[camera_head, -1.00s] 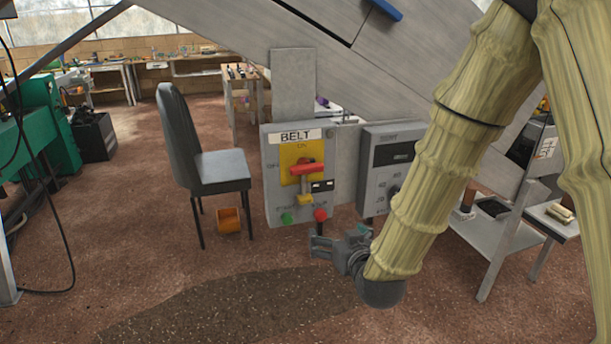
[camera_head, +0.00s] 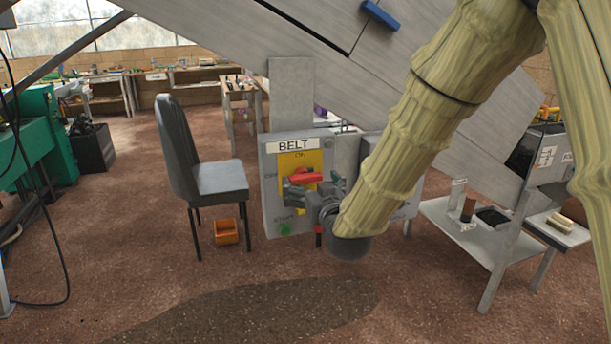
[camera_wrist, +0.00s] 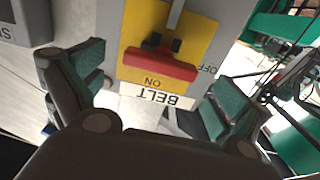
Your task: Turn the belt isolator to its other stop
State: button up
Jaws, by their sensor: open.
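The belt isolator is a red bar handle (camera_head: 306,177) on a yellow plate (camera_head: 289,162), on a grey box labelled BELT. ON is printed above the handle and OFF to its left. The bar lies roughly level across the plate. My gripper (camera_head: 305,190) is open in front of the box and covers the plate's lower part in the head view. In the wrist view, where the labels are upside down, the red handle (camera_wrist: 160,65) shows between my two spread green-padded fingers. I cannot tell whether either finger touches it.
A green button (camera_head: 285,228) and a partly covered red button (camera_head: 318,236) sit low on the box. A grey side table (camera_head: 465,228) stands right. The floor in front is clear.

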aim_at(307, 179)
jog(key=shift+x, duration=1.95)
jog(key=c, duration=1)
